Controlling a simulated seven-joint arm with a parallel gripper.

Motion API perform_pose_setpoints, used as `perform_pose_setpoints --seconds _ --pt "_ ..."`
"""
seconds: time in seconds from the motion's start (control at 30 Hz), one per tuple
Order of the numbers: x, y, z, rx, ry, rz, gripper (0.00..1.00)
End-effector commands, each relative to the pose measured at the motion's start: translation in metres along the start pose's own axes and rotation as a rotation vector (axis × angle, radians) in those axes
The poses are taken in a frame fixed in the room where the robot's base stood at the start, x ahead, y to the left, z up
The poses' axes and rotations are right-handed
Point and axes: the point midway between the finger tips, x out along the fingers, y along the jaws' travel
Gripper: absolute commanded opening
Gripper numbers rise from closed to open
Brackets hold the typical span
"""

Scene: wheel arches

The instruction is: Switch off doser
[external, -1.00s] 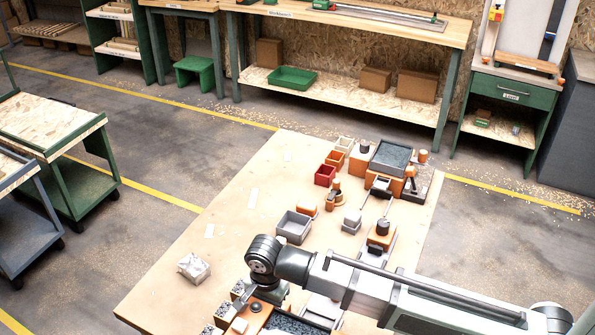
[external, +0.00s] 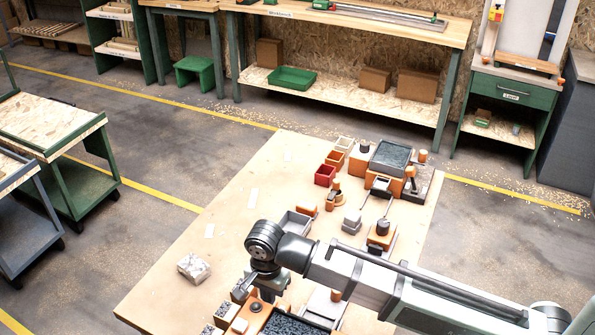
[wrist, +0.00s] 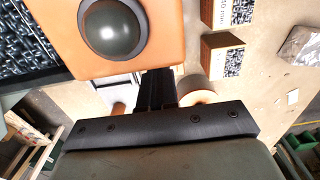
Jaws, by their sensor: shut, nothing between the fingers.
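No label naming the doser is legible. An orange block with a dark, glossy dome button (wrist: 112,28) fills the top left of the wrist view. The same button (external: 256,306) shows near the front of the table in the external view. Beside it is a tray of dark granules (wrist: 28,48). My gripper (wrist: 158,85) is shut and empty, its dark fingers just below the orange block in the wrist view. I cannot tell whether they touch it. In the external view the arm partly hides my gripper (external: 268,292).
Labelled boxes with granules (wrist: 222,52) stand right of the block. A grey bin (external: 293,222) and a pale lumpy block (external: 194,267) lie on the table. Farther back are a machine with a grey tray (external: 390,157) and a red bin (external: 325,175). The table's left side is mostly clear.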

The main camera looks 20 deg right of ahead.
Motion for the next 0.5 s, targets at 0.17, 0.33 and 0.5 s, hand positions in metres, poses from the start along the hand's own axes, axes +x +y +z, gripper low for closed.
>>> perform_pose_setpoints --seconds 0.17,0.33,0.5 --pt "-0.029 -0.003 0.001 0.0 -0.001 -0.003 0.0" --pt "-0.056 -0.004 0.002 -0.001 -0.002 -0.005 0.0" --pt "-0.079 -0.004 0.002 -0.001 -0.003 -0.006 0.0"
